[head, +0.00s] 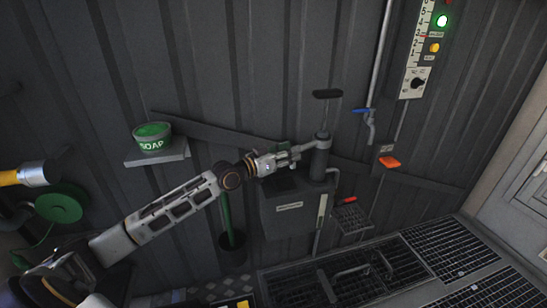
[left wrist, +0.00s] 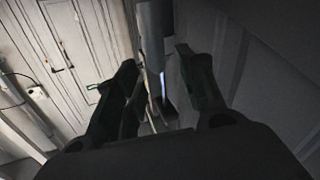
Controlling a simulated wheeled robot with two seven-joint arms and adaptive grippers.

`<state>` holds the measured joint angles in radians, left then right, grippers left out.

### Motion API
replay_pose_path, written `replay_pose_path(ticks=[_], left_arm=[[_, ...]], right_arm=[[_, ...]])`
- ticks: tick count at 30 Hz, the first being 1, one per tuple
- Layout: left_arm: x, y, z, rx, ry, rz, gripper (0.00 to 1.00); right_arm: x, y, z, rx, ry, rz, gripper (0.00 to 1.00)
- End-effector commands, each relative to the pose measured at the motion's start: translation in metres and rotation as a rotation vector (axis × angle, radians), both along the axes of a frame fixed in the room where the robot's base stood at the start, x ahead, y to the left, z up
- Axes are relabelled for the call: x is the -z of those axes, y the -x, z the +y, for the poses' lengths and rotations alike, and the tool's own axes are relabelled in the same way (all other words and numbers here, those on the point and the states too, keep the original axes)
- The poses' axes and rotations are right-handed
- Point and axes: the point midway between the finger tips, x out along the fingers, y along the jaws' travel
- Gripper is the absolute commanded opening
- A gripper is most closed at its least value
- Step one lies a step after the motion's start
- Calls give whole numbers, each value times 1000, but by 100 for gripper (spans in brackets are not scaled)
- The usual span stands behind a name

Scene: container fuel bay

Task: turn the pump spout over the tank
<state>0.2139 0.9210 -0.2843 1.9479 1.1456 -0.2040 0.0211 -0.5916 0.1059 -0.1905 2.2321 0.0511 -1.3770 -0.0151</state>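The hand pump (head: 320,158) is a dark grey upright cylinder with a black T-handle (head: 328,94) on its rod. It stands on the right part of a dark grey box-shaped tank (head: 288,212) against the wall. My left gripper (head: 298,153) is just left of the pump cylinder, above the tank, and hides the spout area there. In the left wrist view its two dark fingers (left wrist: 158,72) stand apart, with a grey cylinder (left wrist: 152,30) beyond the gap. Whether a finger touches the spout is unclear. My right gripper is not in view.
A green SOAP tub (head: 152,144) sits on a wall shelf to the left. Floor gratings (head: 455,245) lie at the lower right.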

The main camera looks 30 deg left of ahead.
Motion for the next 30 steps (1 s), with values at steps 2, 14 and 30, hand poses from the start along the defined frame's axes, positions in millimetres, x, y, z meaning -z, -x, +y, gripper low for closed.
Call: replay_pose_path(ticks=[2, 14, 30], left_arm=[[1, 5, 3, 1, -2, 2, 40], [0, 27, 16, -1, -2, 0, 40], [-1, 49, 28, 0, -1, -2, 40]], right_arm=[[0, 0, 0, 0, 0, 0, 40], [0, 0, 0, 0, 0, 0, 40], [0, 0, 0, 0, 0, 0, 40]])
